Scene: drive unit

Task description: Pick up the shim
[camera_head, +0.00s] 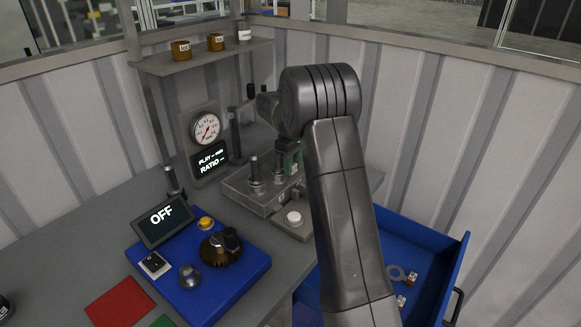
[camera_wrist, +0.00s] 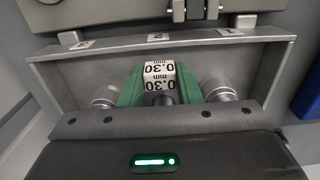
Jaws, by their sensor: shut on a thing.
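The shim's tag (camera_wrist: 158,76), white with a red edge and marked 0.30 mm, sits between the green fingertips of my gripper (camera_wrist: 160,90) in the wrist view. My gripper is shut on it. The rest of the shim is hidden below the tag and by the gripper. In the head view my gripper (camera_head: 287,156) is over the back right of the grey fixture tray (camera_head: 240,190); my arm hides much around it, and I cannot make out the shim there.
Upright posts (camera_head: 254,170) stand in the tray near my gripper. A blue drawer (camera_head: 435,275) stands open at right, with a ring (camera_head: 395,272) and small tagged parts inside. A blue unit (camera_head: 230,275) with an OFF display (camera_head: 162,218) is at front left. A gauge (camera_head: 205,128) stands behind.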

